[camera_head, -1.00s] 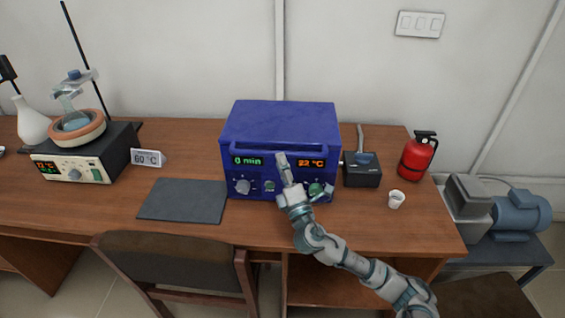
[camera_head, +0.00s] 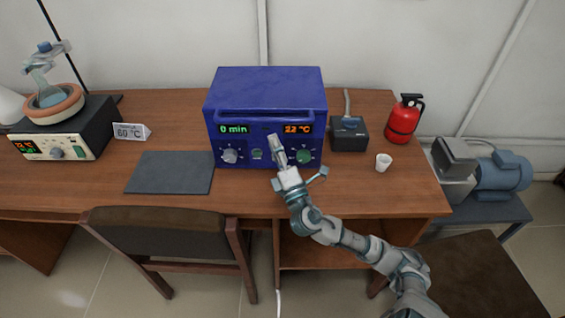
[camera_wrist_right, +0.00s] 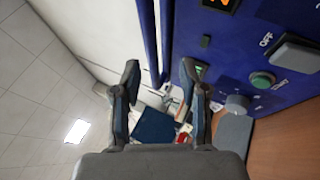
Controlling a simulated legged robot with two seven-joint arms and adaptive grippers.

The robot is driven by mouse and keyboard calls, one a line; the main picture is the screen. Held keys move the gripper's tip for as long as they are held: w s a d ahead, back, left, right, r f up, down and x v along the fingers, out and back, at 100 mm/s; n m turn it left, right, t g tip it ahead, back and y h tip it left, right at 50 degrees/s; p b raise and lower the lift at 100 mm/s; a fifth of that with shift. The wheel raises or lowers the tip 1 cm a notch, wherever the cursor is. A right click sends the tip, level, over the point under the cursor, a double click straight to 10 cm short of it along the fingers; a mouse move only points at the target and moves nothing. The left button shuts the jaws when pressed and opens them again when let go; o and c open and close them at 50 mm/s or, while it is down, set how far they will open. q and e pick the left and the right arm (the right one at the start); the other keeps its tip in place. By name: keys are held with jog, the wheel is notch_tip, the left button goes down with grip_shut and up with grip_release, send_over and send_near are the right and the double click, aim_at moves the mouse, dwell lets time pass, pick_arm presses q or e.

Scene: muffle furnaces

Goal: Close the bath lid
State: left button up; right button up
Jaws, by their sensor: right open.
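The blue bath box (camera_head: 265,85) stands on the desk with a flat top and no visible gap under it. A blue handle bar (camera_head: 240,118) runs along its upper front, above the "0 min" and "22 °C" displays and knobs. My right gripper (camera_head: 275,143) is open and empty in front of the panel, just below the bar. In the right wrist view my right gripper (camera_wrist_right: 158,75) has its fingers spread, and the bar (camera_wrist_right: 150,40) passes through the picture between the fingertips, beyond them. Whether they touch cannot be told. My left gripper is not in view.
A heating unit with a flask (camera_head: 55,110) stands at the left, beside a 60 °C sign (camera_head: 131,131). A black device (camera_head: 348,134), white cup (camera_head: 383,162) and red extinguisher (camera_head: 404,120) stand right. A chair (camera_head: 165,235) is in front.

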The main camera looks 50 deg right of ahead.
jog(key=v, duration=0.7)
jog(key=shift+f, duration=0.1)
